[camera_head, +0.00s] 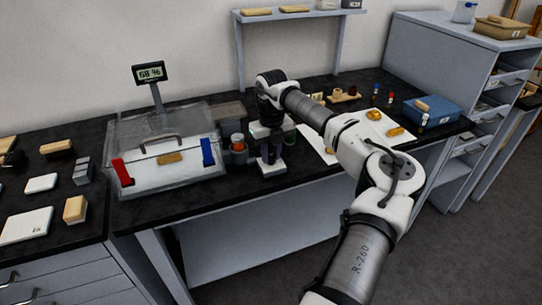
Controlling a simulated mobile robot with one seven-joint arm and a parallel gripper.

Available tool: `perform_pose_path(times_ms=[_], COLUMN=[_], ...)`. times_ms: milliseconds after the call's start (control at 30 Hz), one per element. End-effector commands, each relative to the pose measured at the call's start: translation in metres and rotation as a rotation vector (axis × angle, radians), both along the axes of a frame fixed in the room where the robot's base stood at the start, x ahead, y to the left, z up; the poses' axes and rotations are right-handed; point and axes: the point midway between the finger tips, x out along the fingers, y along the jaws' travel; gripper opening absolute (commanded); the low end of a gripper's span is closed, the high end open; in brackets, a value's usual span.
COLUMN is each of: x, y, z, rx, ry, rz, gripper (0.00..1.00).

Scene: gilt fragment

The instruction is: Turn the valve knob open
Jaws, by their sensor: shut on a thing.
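My gripper (270,160) points down at the front of the bench, right of the clear chamber. Its jaws are shut on a small dark part, which I take to be the valve knob; the fingers mostly hide it, so its turn angle cannot be read. A dark canister with an orange part (238,141) stands just left of my gripper. The clear chamber (150,135) is closed, with a red clamp (122,172) and a blue clamp (208,152) at its front. A tan fragment (170,158) shows at the chamber's front. A display (149,74) above reads about 68 %.
A white sheet (345,150) with gilt pieces lies right of my gripper, partly behind my arm. A blue bin (433,110) and small bottles stand farther right. A shelf (300,14) rises behind. Blocks and pads lie on the left bench (50,200).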

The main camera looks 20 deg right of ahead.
Motion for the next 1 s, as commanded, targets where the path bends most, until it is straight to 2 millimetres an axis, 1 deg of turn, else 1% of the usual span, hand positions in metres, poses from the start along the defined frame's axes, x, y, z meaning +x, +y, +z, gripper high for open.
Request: perform_pose_path(times_ms=[600, 800, 1000], x=[0.0000, 0.0002, 0.0002], y=[-0.0004, -0.0005, -0.0005], z=[-0.0010, -0.0002, -0.0001], rx=[0.000, 0.000, 0.001], ry=[-0.001, -0.003, -0.002], rz=[-0.573, -0.716, -0.813], gripper=[0.02, 0.02, 0.02])
